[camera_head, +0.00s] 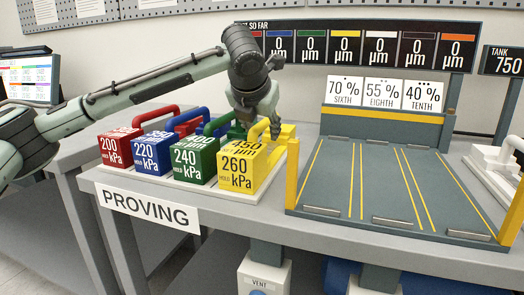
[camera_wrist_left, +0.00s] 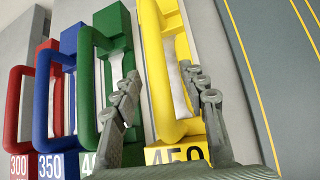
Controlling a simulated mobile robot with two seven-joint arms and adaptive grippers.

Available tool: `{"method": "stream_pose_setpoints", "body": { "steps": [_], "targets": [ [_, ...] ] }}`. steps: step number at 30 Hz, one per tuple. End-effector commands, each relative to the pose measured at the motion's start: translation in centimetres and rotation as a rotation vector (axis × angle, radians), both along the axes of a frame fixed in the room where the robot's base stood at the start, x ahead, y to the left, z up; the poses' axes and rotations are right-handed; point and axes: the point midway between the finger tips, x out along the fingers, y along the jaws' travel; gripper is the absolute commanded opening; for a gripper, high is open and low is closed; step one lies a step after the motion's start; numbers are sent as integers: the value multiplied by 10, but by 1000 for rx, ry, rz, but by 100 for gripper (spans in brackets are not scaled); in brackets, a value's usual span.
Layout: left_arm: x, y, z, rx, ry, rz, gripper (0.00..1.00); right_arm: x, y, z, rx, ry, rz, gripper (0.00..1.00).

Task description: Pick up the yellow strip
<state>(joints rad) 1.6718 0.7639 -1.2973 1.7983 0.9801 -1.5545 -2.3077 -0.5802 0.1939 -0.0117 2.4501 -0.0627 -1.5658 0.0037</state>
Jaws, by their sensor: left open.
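The yellow strip (camera_head: 238,170) is the rightmost of a row of coloured pieces on the bench, with a block marked 260 kPa at its front and a raised loop handle. In the left wrist view its yellow loop (camera_wrist_left: 156,75) runs between my fingers, and a label 450 shows below. My left gripper (camera_head: 256,122) is over the yellow piece, pointing down. Its fingers are open, one on each side of the loop (camera_wrist_left: 165,90); I cannot tell whether they touch it. The gripper hides part of the handle in the head view. My right gripper is not in view.
Green (camera_head: 195,161), blue (camera_head: 154,155) and red (camera_head: 115,149) pieces stand close on the left. A grey tray (camera_head: 340,178) with yellow posts is on the right, its floor clear. A white piece (camera_head: 495,165) lies beyond it. Display panels stand behind.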

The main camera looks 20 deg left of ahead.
Motion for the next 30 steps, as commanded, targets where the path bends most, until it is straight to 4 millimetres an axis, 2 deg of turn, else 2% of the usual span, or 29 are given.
{"method": "stream_pose_setpoints", "body": {
  "steps": [5,15,30],
  "targets": [
    [0,0,0,1,0,-1,42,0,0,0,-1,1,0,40],
    [0,0,0,1,0,-1,0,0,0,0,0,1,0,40],
    [0,-1,3,-2,-5,-1,0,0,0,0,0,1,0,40]
  ]
}}
